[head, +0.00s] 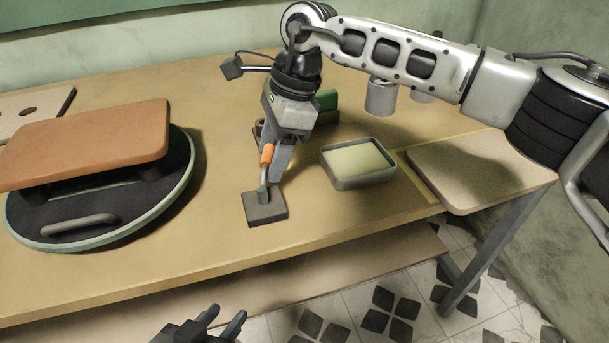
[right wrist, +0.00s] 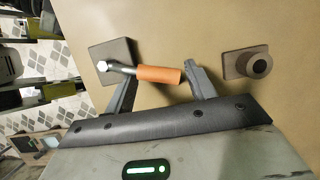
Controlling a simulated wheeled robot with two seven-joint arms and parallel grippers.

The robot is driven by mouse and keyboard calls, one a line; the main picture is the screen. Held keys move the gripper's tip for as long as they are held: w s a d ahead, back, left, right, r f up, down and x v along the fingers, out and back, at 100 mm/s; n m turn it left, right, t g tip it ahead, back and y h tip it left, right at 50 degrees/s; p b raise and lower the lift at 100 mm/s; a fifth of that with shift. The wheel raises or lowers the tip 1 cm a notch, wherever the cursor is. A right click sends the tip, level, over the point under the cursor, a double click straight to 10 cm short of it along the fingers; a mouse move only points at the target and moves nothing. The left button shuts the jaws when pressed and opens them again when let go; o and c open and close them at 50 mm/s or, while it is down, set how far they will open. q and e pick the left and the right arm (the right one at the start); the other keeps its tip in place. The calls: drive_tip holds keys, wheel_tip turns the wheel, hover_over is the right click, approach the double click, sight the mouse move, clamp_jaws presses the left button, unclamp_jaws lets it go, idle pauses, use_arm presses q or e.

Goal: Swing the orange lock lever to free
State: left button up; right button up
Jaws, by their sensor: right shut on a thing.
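The orange lock lever (head: 267,153) is a metal arm with an orange grip, rising from a small dark square base plate (head: 265,208) on the bench near its front edge. In the right wrist view the orange grip (right wrist: 158,75) lies across the space between my fingers, with its bolt and base plate (right wrist: 112,60) at the left. My right gripper (head: 274,170) points down at the lever and is shut on it. My left gripper (head: 226,316) is low in front of the bench, empty, its fingers apart.
A round dark turntable (head: 110,218) with a handle carries a curved orange-brown board (head: 90,140) at the left. A grey tray with a pale yellow block (head: 358,160) stands right of the lever. A round knob on a plate (right wrist: 248,64) is nearby. A green block (head: 327,100) stands behind.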

drive_tip(key=shift+s+a+r, duration=0.2)
drive_tip(key=shift+a+r, duration=0.1)
drive_tip(key=shift+a, duration=0.15)
drive_tip(key=shift+w+d+r+p, duration=0.1)
drive_tip(key=shift+w+r+p, duration=0.1)
drive_tip(key=shift+r+p, duration=0.4)
drive_tip(key=p+v, duration=0.1)
drive_tip(key=v, duration=0.1)
drive_tip(key=p+v, duration=0.1)
drive_tip(key=v, duration=0.2)
drive_tip(key=shift+d+r+p, duration=0.2)
drive_tip(key=shift+d+p, duration=0.15)
drive_tip(key=shift+f, duration=0.1)
